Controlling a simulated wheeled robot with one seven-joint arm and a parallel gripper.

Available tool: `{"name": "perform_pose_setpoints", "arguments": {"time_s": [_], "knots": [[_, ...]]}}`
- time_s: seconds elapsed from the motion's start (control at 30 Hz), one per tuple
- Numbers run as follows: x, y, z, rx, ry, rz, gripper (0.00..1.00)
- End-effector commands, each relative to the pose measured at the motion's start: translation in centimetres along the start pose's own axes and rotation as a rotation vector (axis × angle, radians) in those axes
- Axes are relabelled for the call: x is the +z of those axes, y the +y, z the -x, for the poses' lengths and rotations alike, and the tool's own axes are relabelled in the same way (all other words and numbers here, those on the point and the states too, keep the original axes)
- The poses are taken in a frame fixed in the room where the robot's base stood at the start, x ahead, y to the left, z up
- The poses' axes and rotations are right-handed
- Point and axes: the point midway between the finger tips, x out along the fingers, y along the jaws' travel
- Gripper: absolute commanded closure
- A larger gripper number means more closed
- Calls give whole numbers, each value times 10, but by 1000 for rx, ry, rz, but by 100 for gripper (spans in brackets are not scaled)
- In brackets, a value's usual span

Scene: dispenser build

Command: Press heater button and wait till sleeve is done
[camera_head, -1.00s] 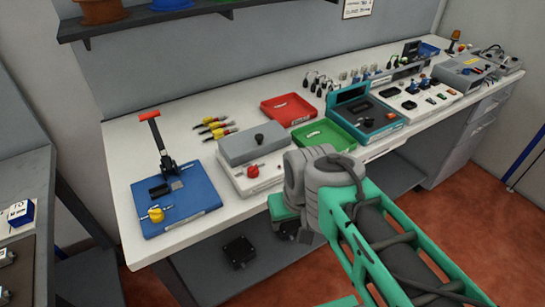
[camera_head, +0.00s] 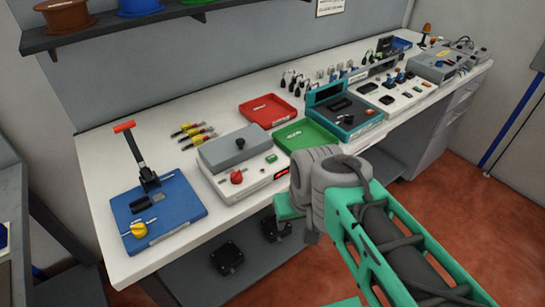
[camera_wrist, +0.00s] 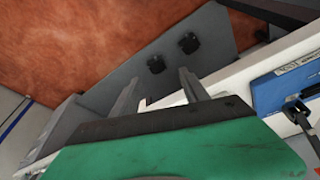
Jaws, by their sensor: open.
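The heater (camera_head: 238,151), a white box with a grey lid, stands near the front edge of the bench. The lid is down, and no sleeve can be seen in it. Its front panel has a red knob (camera_head: 236,177), a small green button (camera_head: 271,158) and a lit red display (camera_head: 282,172). My gripper's green body is in front of the bench edge, right of the heater; its fingers are hidden in the head view. In the wrist view my gripper (camera_wrist: 160,92) is open and empty, with the fingers apart over the bench edge and lower shelf.
A blue crimping fixture (camera_head: 158,212) with a red-handled lever stands left of the heater. Red (camera_head: 268,110) and green (camera_head: 305,136) trays and a teal device (camera_head: 343,112) lie to the right. Two black boxes (camera_head: 227,258) sit on the shelf below. Yellow-handled tools (camera_head: 193,134) lie behind.

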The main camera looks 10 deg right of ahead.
Motion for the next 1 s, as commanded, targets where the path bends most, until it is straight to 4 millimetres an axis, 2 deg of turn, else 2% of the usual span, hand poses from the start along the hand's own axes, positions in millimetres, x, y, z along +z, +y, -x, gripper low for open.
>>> {"name": "perform_pose_setpoints", "arguments": {"time_s": [0.07,0.7,1.0], "knots": [[0,0,0,0,0,0,49],[0,0,0,0,0,0,100],[0,0,0,0,0,0,100]]}}
